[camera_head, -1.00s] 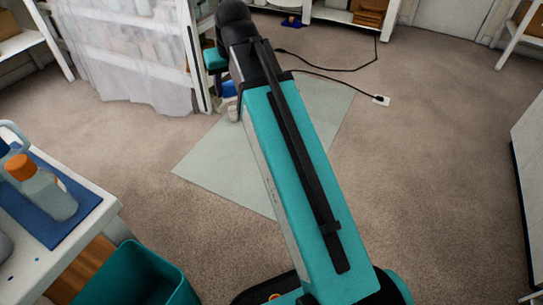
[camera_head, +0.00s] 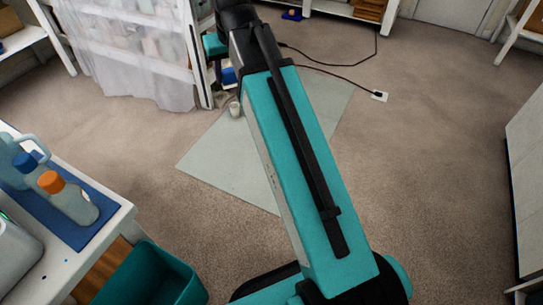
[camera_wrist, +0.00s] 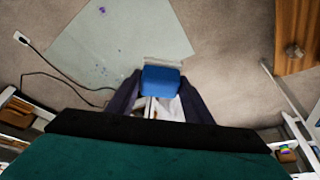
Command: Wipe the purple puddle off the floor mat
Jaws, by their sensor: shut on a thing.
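The pale grey-green floor mat (camera_head: 215,160) lies on the carpet, partly hidden behind my arm in the head view. In the wrist view the mat (camera_wrist: 85,40) shows a few small purple marks: a spot (camera_wrist: 102,10) near the top edge, a smear (camera_wrist: 123,43) and a faint spot (camera_wrist: 104,72). No large puddle shows. My gripper (camera_wrist: 160,84) is shut on a blue sponge-like block (camera_wrist: 160,78), seen beside the mat's edge in the wrist view. In the head view the blue block (camera_head: 228,76) shows near the shelf; its height above the floor is unclear.
A curtained shelf (camera_head: 140,50) is close to my gripper. A black cable (camera_head: 330,67) runs to a floor socket (camera_head: 379,96). A teal bin (camera_head: 150,278) and a bottle table (camera_head: 115,215) are at left. Carpet is free at right.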

